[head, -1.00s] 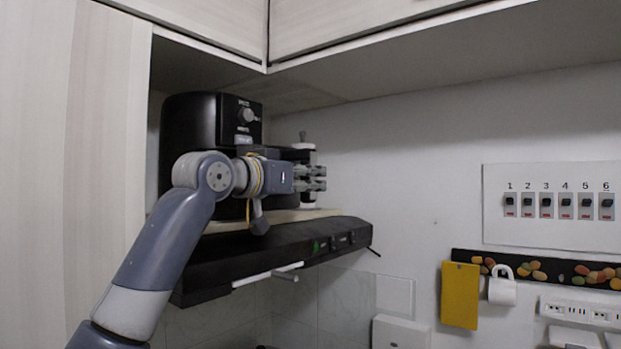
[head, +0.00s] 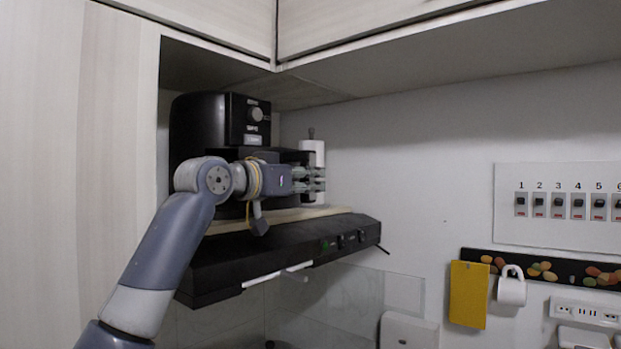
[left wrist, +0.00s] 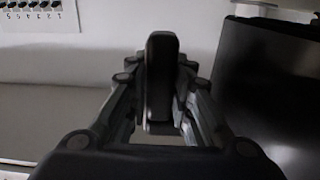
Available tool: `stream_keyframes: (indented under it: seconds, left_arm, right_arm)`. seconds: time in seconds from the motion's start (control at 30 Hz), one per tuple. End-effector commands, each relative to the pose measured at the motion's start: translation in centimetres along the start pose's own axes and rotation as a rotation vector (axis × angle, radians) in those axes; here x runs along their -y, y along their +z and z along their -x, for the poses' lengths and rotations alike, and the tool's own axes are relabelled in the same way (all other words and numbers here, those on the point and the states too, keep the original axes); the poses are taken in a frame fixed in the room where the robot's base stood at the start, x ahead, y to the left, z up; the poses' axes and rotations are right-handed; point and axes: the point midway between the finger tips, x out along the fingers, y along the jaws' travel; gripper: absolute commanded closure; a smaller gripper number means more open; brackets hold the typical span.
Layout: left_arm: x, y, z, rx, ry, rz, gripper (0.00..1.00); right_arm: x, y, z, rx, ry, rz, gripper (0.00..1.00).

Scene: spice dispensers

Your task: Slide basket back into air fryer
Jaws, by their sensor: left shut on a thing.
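The black air fryer (head: 200,122), with a dial on its upper front, stands on a light board in the corner, in the head view. Its black basket (head: 292,156) sticks out to the right and is partly hidden behind my left arm. My left gripper (head: 312,180) is in front of the basket, shut on its handle. In the left wrist view the dark handle (left wrist: 160,75) stands upright between the fingers. How far the basket is inside the fryer is hidden. My right gripper is not in view.
The fryer's board (head: 285,217) rests on a black range hood (head: 290,254) under the upper cabinets (head: 205,20). A white roll on a holder (head: 320,160) stands close behind my fingers. A tall cabinet panel (head: 75,150) is at left.

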Motion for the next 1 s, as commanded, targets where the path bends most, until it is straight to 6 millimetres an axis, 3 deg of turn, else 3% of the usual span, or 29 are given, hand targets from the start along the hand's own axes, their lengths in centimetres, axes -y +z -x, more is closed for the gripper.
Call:
stream_keyframes:
  seconds: [1.0]
  left_arm:
    - [2.5,-0.3,0.0,-0.004,-0.001,-0.002,1.00]
  right_arm:
    - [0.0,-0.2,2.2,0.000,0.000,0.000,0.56]
